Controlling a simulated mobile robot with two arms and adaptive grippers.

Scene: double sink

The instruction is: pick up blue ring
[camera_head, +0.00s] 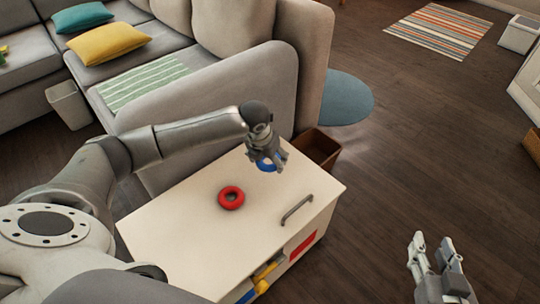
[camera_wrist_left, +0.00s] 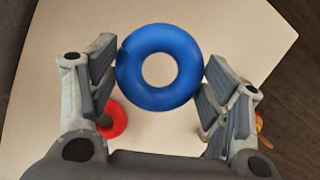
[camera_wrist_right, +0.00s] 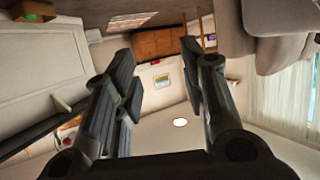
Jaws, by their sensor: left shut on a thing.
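A blue ring (camera_wrist_left: 181,88) sits between the fingers of my left gripper (camera_wrist_left: 160,88) in the left wrist view. The fingers touch it on both sides, so the gripper is shut on it. In the head view, the blue ring (camera_head: 266,165) shows partly behind my left gripper (camera_head: 266,158), over the far end of the white cabinet top (camera_head: 190,225). I cannot tell whether the ring is clear of the surface. My right gripper (camera_head: 436,240) is at the lower right of the head view, away from the cabinet. Its fingers are apart and empty in the right wrist view (camera_wrist_right: 158,75).
A red ring (camera_head: 231,198) lies on the cabinet top. A grey handle (camera_head: 297,208) is fixed near its right edge. A brown bin (camera_head: 318,148) stands behind the cabinet. A grey sofa (camera_head: 225,90) is close behind. The floor to the right is open.

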